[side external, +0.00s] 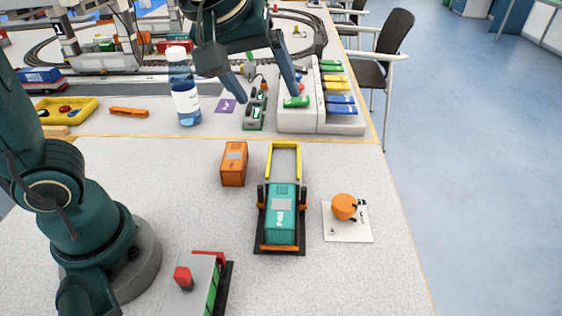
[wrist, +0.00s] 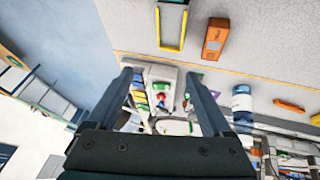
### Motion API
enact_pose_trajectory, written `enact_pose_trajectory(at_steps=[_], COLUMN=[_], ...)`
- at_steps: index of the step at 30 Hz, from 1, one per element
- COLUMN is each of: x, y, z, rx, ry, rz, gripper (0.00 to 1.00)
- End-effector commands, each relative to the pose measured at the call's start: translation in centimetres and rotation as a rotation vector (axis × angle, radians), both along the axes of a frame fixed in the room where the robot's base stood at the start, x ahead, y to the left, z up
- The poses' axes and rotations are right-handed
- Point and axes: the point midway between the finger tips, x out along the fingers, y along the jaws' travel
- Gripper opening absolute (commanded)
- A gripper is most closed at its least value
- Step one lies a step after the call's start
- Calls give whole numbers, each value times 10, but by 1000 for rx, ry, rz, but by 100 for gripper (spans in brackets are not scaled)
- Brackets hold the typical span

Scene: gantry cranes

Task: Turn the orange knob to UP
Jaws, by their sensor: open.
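The orange knob (side external: 344,206) sits on a small white plate (side external: 345,233) at the right front of the table in the side view. Dark marks show on the plate by the knob, but they are too small to read. My gripper (side external: 267,96) is open and empty, well behind the knob, over the area of the grey button panel. Its two spread fingers also show in the wrist view (wrist: 158,76). The knob is not visible in the wrist view.
A teal container (side external: 281,222) lies in a dark frame with a yellow end, left of the knob. An orange block (side external: 233,164) stands beside it. A bottle (side external: 184,90) and the grey panel (side external: 300,122) are at the back. Table right of the knob is clear.

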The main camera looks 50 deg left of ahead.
Motion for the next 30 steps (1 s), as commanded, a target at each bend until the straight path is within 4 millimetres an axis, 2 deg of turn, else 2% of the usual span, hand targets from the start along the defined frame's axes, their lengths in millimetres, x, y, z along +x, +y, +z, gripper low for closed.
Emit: enact_pose_trajectory(at_steps=[3, 9, 12, 16, 19, 23, 30], x=[29, 61, 67, 65, 58, 53, 62], y=[-25, -73, -97, -120, -130, -135, -128], z=[-15, -55, -81, -112, -130, -143, -169], rx=[7, 45, 77, 123, 147, 162, 161], ry=[27, 67, 93, 135, 168, 190, 188], rz=[19, 13, -19, -84, -116, -138, -139], gripper=[84, 84, 84, 84, 84, 84, 84])
